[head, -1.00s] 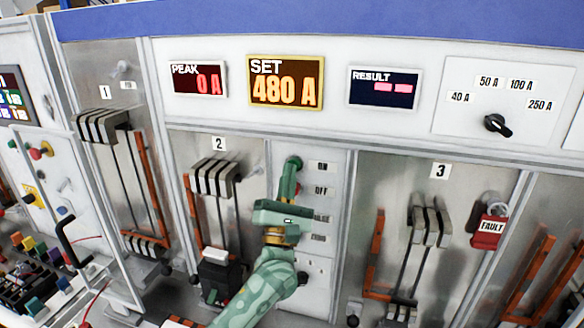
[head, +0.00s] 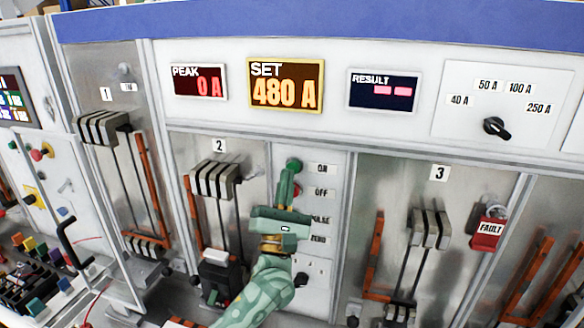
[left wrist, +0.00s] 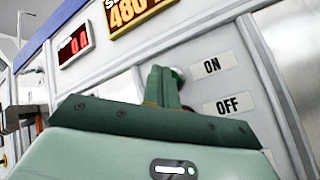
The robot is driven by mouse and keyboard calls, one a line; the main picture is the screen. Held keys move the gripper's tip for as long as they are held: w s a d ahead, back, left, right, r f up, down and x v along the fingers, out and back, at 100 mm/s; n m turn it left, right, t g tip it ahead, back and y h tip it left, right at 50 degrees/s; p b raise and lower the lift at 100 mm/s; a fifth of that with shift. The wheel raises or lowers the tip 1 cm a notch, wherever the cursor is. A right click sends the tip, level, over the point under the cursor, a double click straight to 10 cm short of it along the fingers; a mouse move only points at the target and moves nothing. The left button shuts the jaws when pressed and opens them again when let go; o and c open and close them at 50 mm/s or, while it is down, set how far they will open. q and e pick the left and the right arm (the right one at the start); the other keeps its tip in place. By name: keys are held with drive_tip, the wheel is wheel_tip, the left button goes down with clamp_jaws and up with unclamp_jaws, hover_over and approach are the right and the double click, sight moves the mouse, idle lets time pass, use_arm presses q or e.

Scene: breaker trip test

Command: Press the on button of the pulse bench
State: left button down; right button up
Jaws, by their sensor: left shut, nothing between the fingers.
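The pulse bench's green on button (head: 294,165) sits beside the ON label, at the top of the narrow button panel (head: 335,165). It also shows in the left wrist view (left wrist: 178,73), partly hidden by my fingers. My left gripper (head: 286,178) is shut and empty, its fingertips just below and in front of the button. In the left wrist view the closed fingertips (left wrist: 161,84) overlap the button's left side. I cannot tell whether they touch it. The red off button (head: 295,190) is partly hidden behind the fingers. My right gripper is not in view.
The SET display (head: 286,84) reads 480 A, the PEAK display (head: 199,81) 0 A, and the RESULT display (head: 383,90) dashes. Breaker 2 (head: 215,180) stands left of my gripper, breaker 3 (head: 430,228) right. A red FAULT padlock (head: 488,232) hangs farther right.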

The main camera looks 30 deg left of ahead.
use_arm(q)
drive_tip(key=shift+s+d+p, duration=0.2)
drive_tip(key=shift+s+p, duration=0.05)
drive_tip(key=shift+s, duration=0.55)
drive_tip(key=shift+s+d+p, duration=0.2)
drive_tip(key=shift+s, duration=0.65)
drive_tip(key=shift+s+d+p, duration=0.2)
drive_tip(key=shift+s+p, duration=0.05)
drive_tip(key=shift+s, duration=0.55)
